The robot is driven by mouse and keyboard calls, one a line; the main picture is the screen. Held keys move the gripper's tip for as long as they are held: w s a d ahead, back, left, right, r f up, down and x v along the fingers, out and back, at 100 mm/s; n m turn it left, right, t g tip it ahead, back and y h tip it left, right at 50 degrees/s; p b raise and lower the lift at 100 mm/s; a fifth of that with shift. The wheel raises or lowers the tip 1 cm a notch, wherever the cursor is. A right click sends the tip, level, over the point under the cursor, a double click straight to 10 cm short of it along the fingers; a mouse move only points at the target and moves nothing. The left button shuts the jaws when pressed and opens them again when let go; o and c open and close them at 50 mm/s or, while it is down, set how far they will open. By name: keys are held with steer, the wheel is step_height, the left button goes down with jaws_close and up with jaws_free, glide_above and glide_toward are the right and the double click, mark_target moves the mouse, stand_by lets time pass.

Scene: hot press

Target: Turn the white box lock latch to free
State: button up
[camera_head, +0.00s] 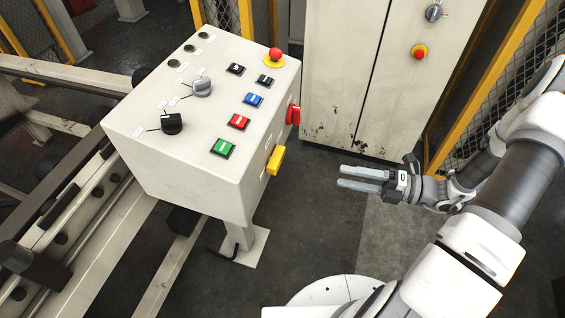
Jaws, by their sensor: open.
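The white box (180,145) is a control box on a post at the left centre, with its sloped panel facing up. A yellow latch-like handle (276,160) sticks out low on its right side. A red knob (293,114) is on the same side, further back and higher. I cannot tell for sure which of these is the lock latch, nor its set position. My gripper (341,176) is open and empty, to the right of the box, its two grey fingers pointing left toward the yellow handle. There is a clear gap between them.
The panel carries a black knob (171,123), a grey knob (202,87), several coloured buttons and a red mushroom button (275,54). A tall white cabinet (345,70) stands behind, with a grey knob (435,12). Yellow-framed mesh fencing is at right. Metal rails run at left.

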steer(key=f+m+t, duration=0.1)
steer(key=m, duration=0.1)
steer(key=b, duration=0.2)
glide_toward(281, 161)
steer(key=x, duration=0.9)
steer(key=shift+a+r, duration=0.1)
steer(key=shift+a, duration=0.1)
jaws_close()
